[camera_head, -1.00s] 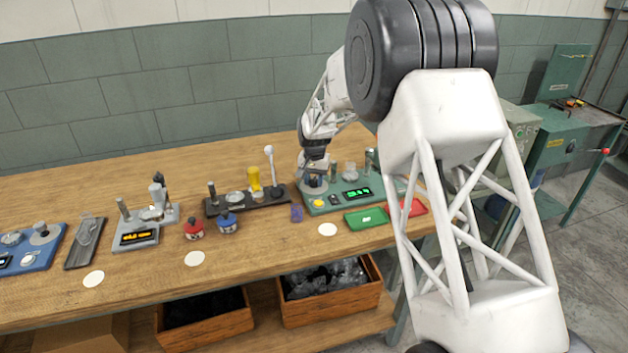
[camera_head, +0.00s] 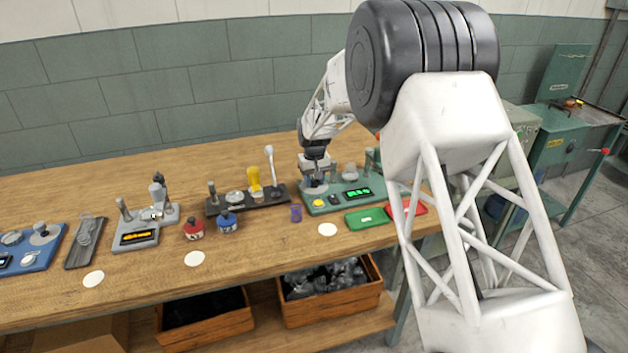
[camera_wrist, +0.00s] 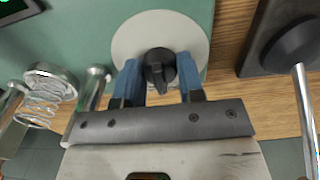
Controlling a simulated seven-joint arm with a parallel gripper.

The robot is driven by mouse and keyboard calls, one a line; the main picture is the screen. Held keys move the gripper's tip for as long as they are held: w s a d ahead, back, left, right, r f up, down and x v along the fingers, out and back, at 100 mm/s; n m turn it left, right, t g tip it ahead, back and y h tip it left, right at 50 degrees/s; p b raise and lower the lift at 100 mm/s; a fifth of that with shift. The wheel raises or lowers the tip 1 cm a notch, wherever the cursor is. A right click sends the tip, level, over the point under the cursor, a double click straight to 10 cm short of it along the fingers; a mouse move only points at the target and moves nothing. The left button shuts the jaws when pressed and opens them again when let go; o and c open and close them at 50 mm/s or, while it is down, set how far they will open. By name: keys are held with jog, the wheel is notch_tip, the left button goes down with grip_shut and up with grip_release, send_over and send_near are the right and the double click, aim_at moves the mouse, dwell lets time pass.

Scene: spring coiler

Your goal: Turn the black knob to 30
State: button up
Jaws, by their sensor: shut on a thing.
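The black knob (camera_wrist: 159,68) sits in the middle of a pale round dial plate (camera_wrist: 118,45) on the green machine base (camera_wrist: 85,48). My gripper (camera_wrist: 159,78) is shut on the knob, with one blue finger on each side. The knob's pointer is turned toward the gripper body in the wrist view. No scale numbers can be read on the plate. In the head view, my gripper (camera_head: 314,178) stands over the left end of the green machine (camera_head: 334,209) and hides the knob. The machine's green-lit display (camera_head: 357,192) is too small to read.
A spring (camera_wrist: 38,105) and a metal post (camera_wrist: 97,80) stand close left of the gripper in the wrist view. A dark machine (camera_head: 215,208) with a yellow part is to the left. Green (camera_head: 367,218) and red trays lie in front.

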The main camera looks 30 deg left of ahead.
jog(key=o, duration=0.9)
jog(key=shift+r, duration=3.9)
